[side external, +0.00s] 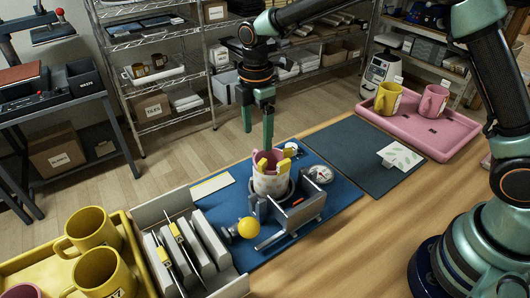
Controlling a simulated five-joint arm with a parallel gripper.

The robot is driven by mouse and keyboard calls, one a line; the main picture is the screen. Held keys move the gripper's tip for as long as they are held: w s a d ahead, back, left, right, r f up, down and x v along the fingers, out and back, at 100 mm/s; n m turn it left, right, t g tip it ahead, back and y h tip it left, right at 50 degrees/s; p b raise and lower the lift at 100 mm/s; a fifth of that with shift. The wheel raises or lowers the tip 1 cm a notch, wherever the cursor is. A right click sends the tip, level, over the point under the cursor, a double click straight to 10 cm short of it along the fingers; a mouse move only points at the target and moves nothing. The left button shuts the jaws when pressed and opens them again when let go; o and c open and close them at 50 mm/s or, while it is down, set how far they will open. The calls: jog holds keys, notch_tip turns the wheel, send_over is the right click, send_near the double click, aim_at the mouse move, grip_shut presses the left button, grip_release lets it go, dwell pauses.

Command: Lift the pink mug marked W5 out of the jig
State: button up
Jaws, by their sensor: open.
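The pink mug (270,184) stands upright in the jig (300,214), with a pale band around its body and yellow pieces at its rim. No W5 mark is readable on it. The grey jig has a lever with a yellow ball knob (248,228) and sits on a blue mat (338,196). My gripper (258,140) is open and points down just above and behind the mug. Its right finger ends near the far rim; I cannot tell if it touches. The mug's lower part is hidden by the jig.
A rack of upright plates (205,247) stands left of the jig. A yellow tray (142,262) with mugs is at front left. A pink tray (455,137) with a yellow and a pink mug is at right. The dark mat (350,150) between is mostly clear, with a printed sheet (400,156).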

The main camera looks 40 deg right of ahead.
aim_at(258, 151)
jog(key=shift+f, duration=3.5)
jog(key=shift+c, duration=0.3)
jog(key=shift+r, duration=0.1)
grip_shut()
